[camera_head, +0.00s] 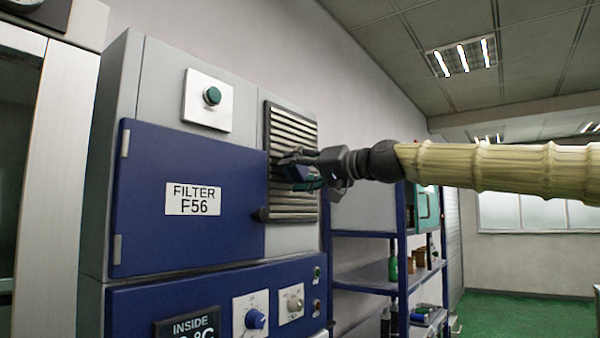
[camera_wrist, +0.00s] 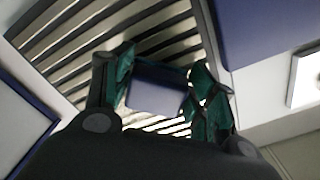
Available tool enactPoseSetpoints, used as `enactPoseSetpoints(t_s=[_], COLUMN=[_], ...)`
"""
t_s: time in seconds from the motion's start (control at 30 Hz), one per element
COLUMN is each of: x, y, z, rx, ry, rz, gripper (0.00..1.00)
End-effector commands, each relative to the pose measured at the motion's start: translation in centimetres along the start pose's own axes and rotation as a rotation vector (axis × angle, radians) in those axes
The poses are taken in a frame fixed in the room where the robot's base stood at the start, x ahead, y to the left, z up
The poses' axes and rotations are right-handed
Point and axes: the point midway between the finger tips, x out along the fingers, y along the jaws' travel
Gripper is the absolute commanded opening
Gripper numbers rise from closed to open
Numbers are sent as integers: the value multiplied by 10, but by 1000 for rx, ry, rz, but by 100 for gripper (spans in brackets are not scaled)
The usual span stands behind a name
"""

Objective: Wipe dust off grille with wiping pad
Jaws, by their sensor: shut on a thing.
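The grille (camera_head: 292,128) is a dark frame with pale horizontal slats, on the grey upper part of the cabinet. In the wrist view the grille (camera_wrist: 85,42) fills the upper left, tilted. My gripper (camera_head: 292,172) is in front of the grille's middle, hiding some slats. In the wrist view my gripper (camera_wrist: 158,88) has its green-tipped fingers on either side of a blue-grey wiping pad (camera_wrist: 157,94), and is shut on it. The pad is close to the slats; I cannot tell whether it touches them. I cannot make out dust clearly.
A green button (camera_head: 212,96) is above. Blue shelves (camera_head: 365,274) with bottles stand to the right, behind my arm.

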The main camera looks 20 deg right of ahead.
Motion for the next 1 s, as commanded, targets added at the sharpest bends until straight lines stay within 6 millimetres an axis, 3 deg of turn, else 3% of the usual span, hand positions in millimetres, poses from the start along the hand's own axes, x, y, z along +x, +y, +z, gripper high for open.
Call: enactPoseSetpoints(t_s=[1.0], x=[-1], y=[34], z=[-32], rx=[1], ry=[0], rz=[0], gripper=[38])
